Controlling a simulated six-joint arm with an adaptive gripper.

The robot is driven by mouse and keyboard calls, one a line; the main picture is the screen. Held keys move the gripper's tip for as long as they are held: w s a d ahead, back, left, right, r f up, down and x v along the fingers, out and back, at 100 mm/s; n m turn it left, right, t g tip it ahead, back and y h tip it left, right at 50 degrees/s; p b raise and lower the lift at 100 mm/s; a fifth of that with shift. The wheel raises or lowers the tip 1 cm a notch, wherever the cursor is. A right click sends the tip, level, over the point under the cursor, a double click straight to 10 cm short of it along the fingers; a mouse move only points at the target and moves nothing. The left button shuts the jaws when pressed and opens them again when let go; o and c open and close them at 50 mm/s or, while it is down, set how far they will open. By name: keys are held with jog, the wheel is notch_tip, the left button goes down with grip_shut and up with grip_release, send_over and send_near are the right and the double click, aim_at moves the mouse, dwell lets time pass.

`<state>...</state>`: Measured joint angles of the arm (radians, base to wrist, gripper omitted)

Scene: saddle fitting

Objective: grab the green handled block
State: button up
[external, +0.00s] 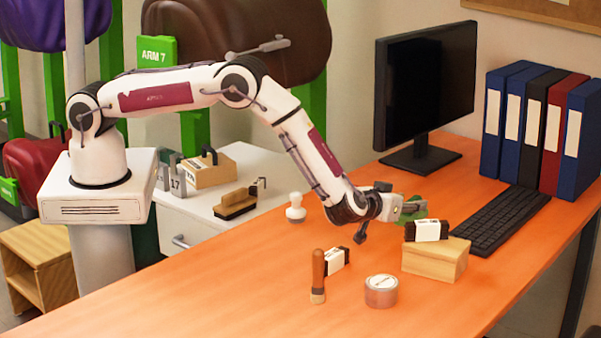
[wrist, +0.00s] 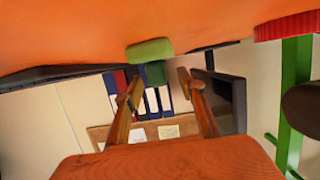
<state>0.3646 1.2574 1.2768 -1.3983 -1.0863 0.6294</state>
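The green block (external: 415,213) is on the orange desk, mostly hidden behind my gripper (external: 408,206) in the external view. In the wrist view the green block (wrist: 149,50) shows ahead of the fingers, with a darker green part beside it that looks like its handle. My gripper (wrist: 158,88) is open there, its two fingers well apart with nothing between them. The block appears beyond the fingertips and apart from them. The exact gap cannot be told.
A wooden block (external: 436,262) with a black-and-white eraser (external: 428,231) on top stands close to the right. A brush (external: 318,275), another eraser (external: 337,260) and a tape roll (external: 381,290) are in front. The monitor (external: 425,88) and keyboard (external: 495,220) are behind.

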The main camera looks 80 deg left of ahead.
grip_shut()
jog(key=shift+r, duration=0.15)
notch_tip(320, 180, up, 10)
dwell(0.8)
dwell(0.7)
